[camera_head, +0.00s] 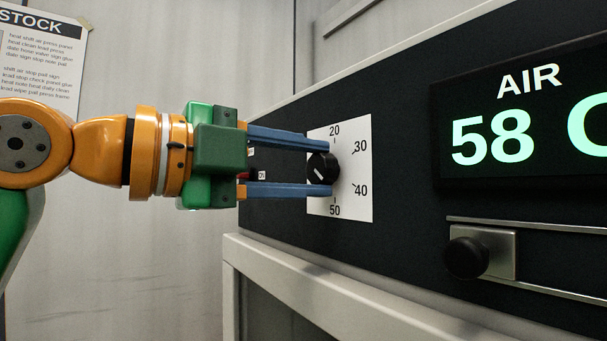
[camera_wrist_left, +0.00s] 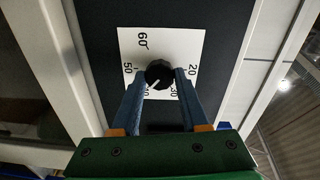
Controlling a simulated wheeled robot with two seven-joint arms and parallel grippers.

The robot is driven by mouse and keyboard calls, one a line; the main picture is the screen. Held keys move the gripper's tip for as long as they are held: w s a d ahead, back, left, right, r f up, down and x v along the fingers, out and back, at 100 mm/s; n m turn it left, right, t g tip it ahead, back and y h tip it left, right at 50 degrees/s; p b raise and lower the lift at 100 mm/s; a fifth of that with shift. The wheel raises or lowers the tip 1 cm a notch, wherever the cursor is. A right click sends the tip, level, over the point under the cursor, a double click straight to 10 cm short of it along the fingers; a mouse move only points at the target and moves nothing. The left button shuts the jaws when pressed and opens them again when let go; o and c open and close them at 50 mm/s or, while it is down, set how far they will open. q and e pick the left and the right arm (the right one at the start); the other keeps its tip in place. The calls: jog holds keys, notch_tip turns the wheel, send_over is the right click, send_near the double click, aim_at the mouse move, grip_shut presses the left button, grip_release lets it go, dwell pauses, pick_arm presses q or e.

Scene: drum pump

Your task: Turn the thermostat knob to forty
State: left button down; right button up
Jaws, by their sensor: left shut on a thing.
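The thermostat knob (camera_head: 323,168) is a round black knob on a white dial plate (camera_head: 352,140) marked 20, 30, 40 and 50. My left gripper (camera_head: 327,167) has one blue finger above the knob and one below it, shut on its sides. In the left wrist view the knob (camera_wrist_left: 160,73) sits between the fingertips (camera_wrist_left: 160,78). Its white pointer line slants to the lower left there, toward the partly hidden 40. In the head view the line slants to the lower right, toward the 40 and 50 side. Its exact reading is hard to tell. My right gripper is not in view.
A display (camera_head: 520,120) on the dark panel reads AIR 58 C. Below it a black slider knob (camera_head: 467,258) sits on a metal rail. A small red part shows behind my gripper. A paper notice (camera_head: 40,55) hangs on the wall at left.

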pick_arm(q)
jog(key=shift+n, duration=0.6)
jog(key=c, duration=0.8)
grip_release()
jog(key=o, duration=0.4)
jog(key=shift+w+d, duration=0.1)
jog(key=shift+d, duration=0.1)
jog(key=b+v, duration=0.2)
jog(key=v, duration=0.5)
jog(key=shift+a, duration=0.1)
